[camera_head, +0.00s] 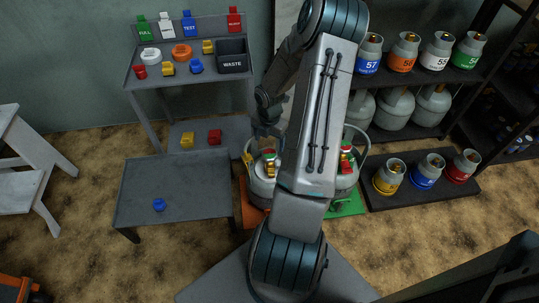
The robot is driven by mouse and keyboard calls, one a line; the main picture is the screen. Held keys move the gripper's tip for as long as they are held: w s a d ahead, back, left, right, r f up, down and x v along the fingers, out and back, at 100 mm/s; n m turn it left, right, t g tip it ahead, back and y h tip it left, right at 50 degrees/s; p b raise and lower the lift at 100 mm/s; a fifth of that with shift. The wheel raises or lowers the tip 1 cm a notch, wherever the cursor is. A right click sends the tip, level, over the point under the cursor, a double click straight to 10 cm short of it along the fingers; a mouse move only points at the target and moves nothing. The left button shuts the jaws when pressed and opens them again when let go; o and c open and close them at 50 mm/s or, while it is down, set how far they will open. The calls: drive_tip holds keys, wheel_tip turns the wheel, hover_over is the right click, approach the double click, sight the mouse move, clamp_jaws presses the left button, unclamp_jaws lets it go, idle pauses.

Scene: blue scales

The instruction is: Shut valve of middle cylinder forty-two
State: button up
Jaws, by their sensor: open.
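My gripper (264,133) hangs open above the left standing gas cylinder (262,188), with no contact that I can make out. That grey cylinder stands on an orange mat (249,217) and has a yellow and red valve on top. Another grey cylinder (345,184), with red and green parts on top, stands on a green mat (350,207) to the right. My arm covers the space between these two, so a cylinder in the middle and its valve are hidden. I can read no number forty-two.
A grey bench (130,80) at the back left holds coloured caps and a waste bin (232,57). A low grey table (170,182) bears a blue part (159,204). A dark rack (400,76) with cylinders stands right, a low platform (426,200) with small cylinders before it.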

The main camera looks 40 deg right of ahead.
sight(270, 153)
wheel_tip(270, 153, down, 7)
drive_tip(key=shift+r+b, duration=0.1)
drive_tip(key=shift+b, duration=1.1)
drive_tip(key=c, duration=1)
